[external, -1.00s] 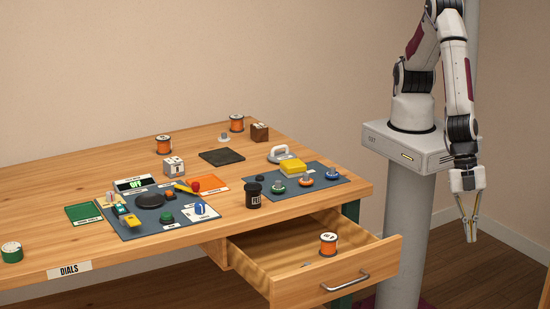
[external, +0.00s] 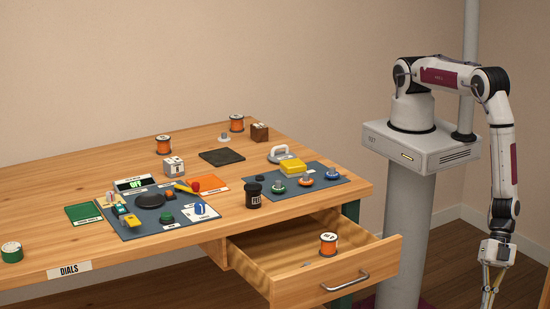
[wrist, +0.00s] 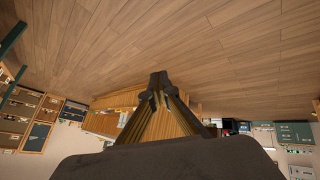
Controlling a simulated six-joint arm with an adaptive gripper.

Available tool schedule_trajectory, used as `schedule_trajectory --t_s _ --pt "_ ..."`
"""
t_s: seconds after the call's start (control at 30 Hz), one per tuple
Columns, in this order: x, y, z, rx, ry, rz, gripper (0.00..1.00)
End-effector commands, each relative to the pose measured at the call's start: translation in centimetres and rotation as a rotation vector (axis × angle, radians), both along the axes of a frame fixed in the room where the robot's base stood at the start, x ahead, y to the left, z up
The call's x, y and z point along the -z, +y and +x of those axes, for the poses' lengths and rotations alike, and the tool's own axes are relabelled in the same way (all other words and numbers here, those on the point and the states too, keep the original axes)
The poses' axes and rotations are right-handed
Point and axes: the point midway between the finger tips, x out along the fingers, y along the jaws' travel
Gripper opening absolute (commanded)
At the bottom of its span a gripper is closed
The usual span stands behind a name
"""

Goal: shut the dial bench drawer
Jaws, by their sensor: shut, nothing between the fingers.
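The dial bench drawer (external: 335,281) is pulled out from the front right of the wooden bench (external: 110,236). Its metal handle (external: 346,282) is on the front face. An orange spool (external: 328,245) stands inside the drawer, with a small metal piece (external: 307,263) beside it. My gripper (external: 487,304) points down over the floor, to the right of the drawer and apart from it. Its fingers are shut and empty; the fingertips reach the bottom edge of the external view. In the wrist view my gripper (wrist: 159,88) shows with its fingertips together.
The bench top holds a dark panel with dials, a mat (external: 312,184) with several knobs, a black cup (external: 253,195) and orange spools. Bare floor (external: 445,270) lies between the drawer and my gripper. The wrist view shows floor (wrist: 200,45) and distant cabinets (wrist: 20,120).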

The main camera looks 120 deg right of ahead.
Motion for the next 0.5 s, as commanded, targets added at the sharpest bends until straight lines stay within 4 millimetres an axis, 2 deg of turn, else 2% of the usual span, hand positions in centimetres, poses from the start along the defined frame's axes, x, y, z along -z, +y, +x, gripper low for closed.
schedule_trajectory --t_s 0.03,0.23,0.37,0.5 --pt "1.0 -0.2 -0.1 -0.004 -0.039 -0.014 0.00" --pt "3.4 -1.6 0.7 0.001 -0.222 -0.075 0.00" --pt "4.2 -3.1 1.6 0.017 -0.351 -0.133 0.00" --pt "4.1 -5.0 2.8 0.046 -0.487 -0.209 0.00"
